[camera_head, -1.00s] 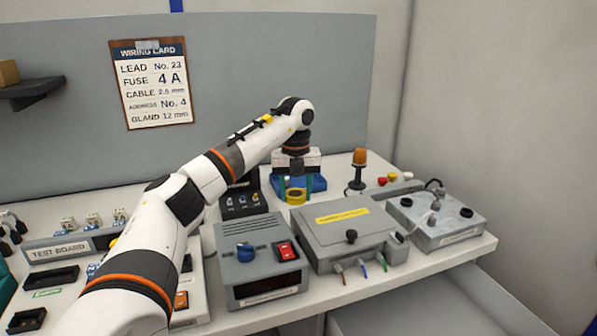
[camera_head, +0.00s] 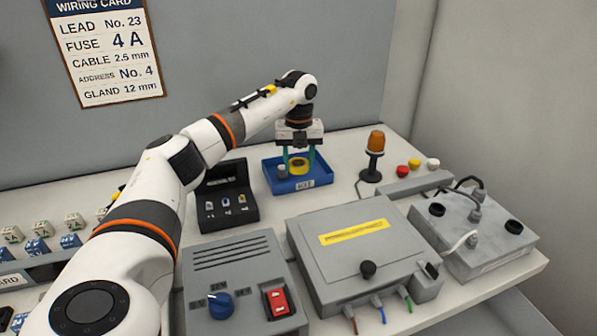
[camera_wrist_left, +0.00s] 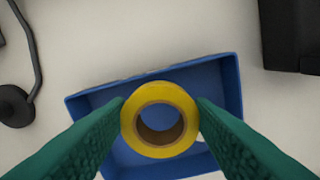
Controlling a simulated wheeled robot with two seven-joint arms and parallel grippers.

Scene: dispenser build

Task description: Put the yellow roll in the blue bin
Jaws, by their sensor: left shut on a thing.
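The yellow roll (camera_head: 299,166) is a ring of yellow tape with a brown core. It is held between the green fingers of my left gripper (camera_head: 298,164), which points straight down. In the left wrist view the roll (camera_wrist_left: 160,120) sits between both fingertips, with the blue bin (camera_wrist_left: 222,72) behind it. In the head view the shallow blue bin (camera_head: 277,188) stands at the back of the bench, and the roll is over or inside its opening; its exact height is unclear. A small grey item (camera_head: 282,171) shows in the bin. My right gripper is not in view.
A black stand with small fuses (camera_head: 226,193) is left of the bin. An orange beacon (camera_head: 375,155) stands to its right. In front are a grey box with a yellow label (camera_head: 362,262) and a grey unit with a red switch (camera_head: 240,285).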

